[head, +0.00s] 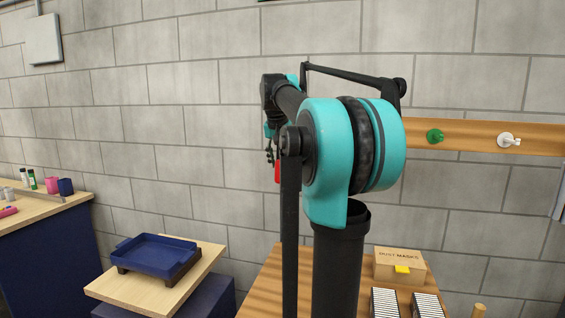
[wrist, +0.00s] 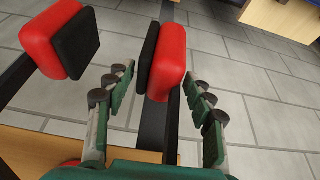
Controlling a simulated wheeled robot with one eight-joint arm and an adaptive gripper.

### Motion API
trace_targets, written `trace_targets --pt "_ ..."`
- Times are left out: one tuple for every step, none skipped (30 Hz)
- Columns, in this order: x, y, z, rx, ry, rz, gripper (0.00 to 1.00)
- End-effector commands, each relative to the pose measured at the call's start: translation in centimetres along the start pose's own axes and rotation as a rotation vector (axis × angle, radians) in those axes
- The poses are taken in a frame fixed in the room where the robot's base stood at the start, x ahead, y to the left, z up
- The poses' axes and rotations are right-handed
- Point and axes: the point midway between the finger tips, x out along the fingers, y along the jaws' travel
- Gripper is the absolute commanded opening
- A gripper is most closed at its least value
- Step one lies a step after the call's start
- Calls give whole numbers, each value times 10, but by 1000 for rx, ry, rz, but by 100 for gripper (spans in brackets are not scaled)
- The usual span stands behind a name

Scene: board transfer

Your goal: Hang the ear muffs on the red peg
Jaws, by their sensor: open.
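The ear muffs have red cups with black pads; in the wrist view one cup (wrist: 172,62) shows between and beyond my finger tips, and the other cup (wrist: 50,38) is at the upper left. Dark band parts run down from the cups. My gripper (wrist: 160,82) is open, with a finger on each side of the nearer cup; contact is unclear. In the head view my gripper (head: 270,152) is small beside a red cup (head: 278,172), mostly behind my arm. A red bit (wrist: 70,163) at the wrist view's lower edge may be the red peg. Whether the band rests on it is unclear.
A wooden wall board (head: 470,134) carries a green peg (head: 435,136) and a white peg (head: 509,140); my arm hides its left part. Below are a dust mask box (head: 400,265) on a wooden top and a blue tray (head: 157,253) on a stand to the left.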

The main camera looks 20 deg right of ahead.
Motion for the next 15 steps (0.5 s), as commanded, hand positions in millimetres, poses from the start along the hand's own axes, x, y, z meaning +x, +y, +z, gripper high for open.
trace_targets --pt "-1 0 0 0 0 0 54" --pt "-3 0 0 0 0 0 54" --pt "-6 0 0 0 0 0 54" --pt "-9 0 0 0 0 0 54" --pt "-13 0 0 -1 0 0 54" --pt "-19 0 0 -1 0 0 54" --pt "-24 0 0 -1 0 0 54" --pt "-30 0 0 -1 0 0 54" --pt "-38 0 0 -1 0 0 54" --pt "-44 0 0 -1 0 0 54" --pt "-51 0 0 -1 0 0 54" --pt "-59 0 0 -1 0 0 54" --pt "-65 0 0 -1 0 0 54" --pt "-71 0 0 -1 0 0 54" --pt "-79 0 0 -1 0 0 54"
